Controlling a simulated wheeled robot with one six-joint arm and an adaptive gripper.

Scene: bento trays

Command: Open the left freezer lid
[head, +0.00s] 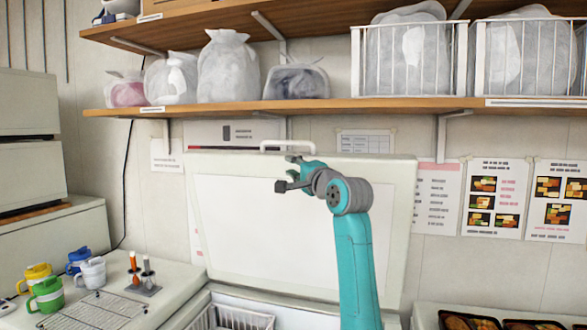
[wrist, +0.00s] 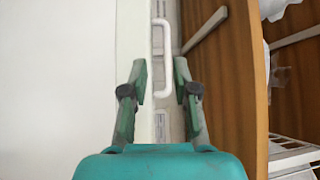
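The freezer lid (head: 255,225) stands raised, its white inner face toward me and leaning near the back wall. Its white handle (head: 288,145) sticks up from the lid's top edge; it also shows in the wrist view (wrist: 158,45). Below it, the freezer's opening is uncovered, with a white wire basket (head: 232,318) partly in view inside. My gripper (head: 288,172) is in front of the lid near its top edge, just below the handle. In the wrist view its fingers (wrist: 160,75) are apart with nothing gripped between them. Contact with the lid cannot be told.
A wooden shelf (head: 210,107) with bags and wire baskets hangs close above the lid. Mugs (head: 47,295), a wire rack (head: 95,312) and a stand with orange-handled tools (head: 143,285) are on the left surface. Food trays (head: 500,322) lie at the lower right. Posters (head: 495,198) hang behind.

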